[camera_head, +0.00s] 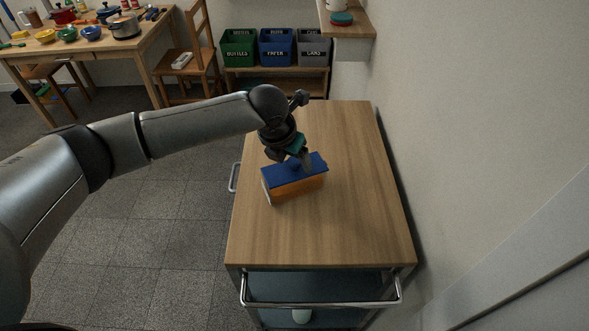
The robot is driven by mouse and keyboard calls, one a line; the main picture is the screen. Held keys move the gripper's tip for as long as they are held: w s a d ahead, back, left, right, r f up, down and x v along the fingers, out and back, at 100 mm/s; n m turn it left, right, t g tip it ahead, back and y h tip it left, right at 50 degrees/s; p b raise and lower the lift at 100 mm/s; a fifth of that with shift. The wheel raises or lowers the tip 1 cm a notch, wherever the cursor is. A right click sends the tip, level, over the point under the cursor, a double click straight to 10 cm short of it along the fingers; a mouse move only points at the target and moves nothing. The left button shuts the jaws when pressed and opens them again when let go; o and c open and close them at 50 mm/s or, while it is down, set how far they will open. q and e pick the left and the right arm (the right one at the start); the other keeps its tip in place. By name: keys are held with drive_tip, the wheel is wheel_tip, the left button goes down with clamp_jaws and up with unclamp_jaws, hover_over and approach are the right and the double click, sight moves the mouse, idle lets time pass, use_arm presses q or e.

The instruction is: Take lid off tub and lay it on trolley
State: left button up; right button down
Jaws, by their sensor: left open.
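An orange tub (297,188) stands on the wooden top of the trolley (335,230). A blue lid (283,177) covers the top of the tub. My left gripper (303,163) is over the lid from behind, with its fingers pointing down at the middle of the lid. It is open. The fingers partly hide the lid's far middle part, and I cannot tell whether they touch it. My right gripper is not in view.
The trolley top is bare in front of, behind and to the right of the tub. A wall (440,150) runs along the trolley's right side. Green (240,48), blue and grey crates stand on a low shelf behind. A table with pots (125,27) is at the far left.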

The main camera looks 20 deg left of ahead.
use_arm(q)
drive_tip(key=shift+c, duration=0.2)
clamp_jaws()
idle(0.4)
